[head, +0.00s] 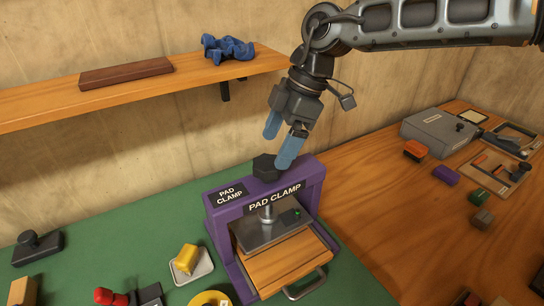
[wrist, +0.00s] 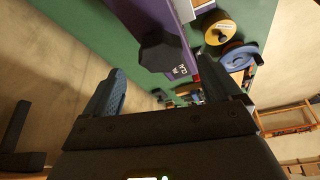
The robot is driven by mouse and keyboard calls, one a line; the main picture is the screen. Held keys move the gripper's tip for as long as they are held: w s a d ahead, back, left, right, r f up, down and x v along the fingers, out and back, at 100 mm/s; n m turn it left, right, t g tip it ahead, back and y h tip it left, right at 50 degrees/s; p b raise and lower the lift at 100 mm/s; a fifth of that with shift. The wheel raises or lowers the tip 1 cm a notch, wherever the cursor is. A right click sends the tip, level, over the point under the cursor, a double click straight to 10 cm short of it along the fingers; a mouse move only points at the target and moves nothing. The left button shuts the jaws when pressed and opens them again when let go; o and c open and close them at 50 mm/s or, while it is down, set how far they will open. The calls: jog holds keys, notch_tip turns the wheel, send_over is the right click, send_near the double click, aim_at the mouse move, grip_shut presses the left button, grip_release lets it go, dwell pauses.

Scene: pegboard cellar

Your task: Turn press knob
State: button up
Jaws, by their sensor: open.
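The press is a purple frame (head: 213,218) labelled "PAD CLAMP", standing on a green mat. Its black faceted knob (head: 265,167) sits on top of the frame, and it also shows in the wrist view (wrist: 161,53). Below the frame's beam, a grey metal plate (head: 256,238) hangs on a screw over a wooden drawer board (head: 290,265) with a metal handle. My gripper (head: 279,147) has blue fingers spread open and empty, just above and beside the knob. In the wrist view my fingers (wrist: 160,84) lie either side of the knob's line, with the knob beyond their tips.
A wooden shelf (head: 60,103) on the wall holds a brown board (head: 127,73) and a blue crumpled thing (head: 228,47). A yellow block (head: 187,258) on a dish, a black stamp (head: 37,246) and a red-knobbed thing (head: 108,297) lie left of the press. A grey box (head: 440,131) stands at right.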

jog(key=shift+v, duration=1.7)
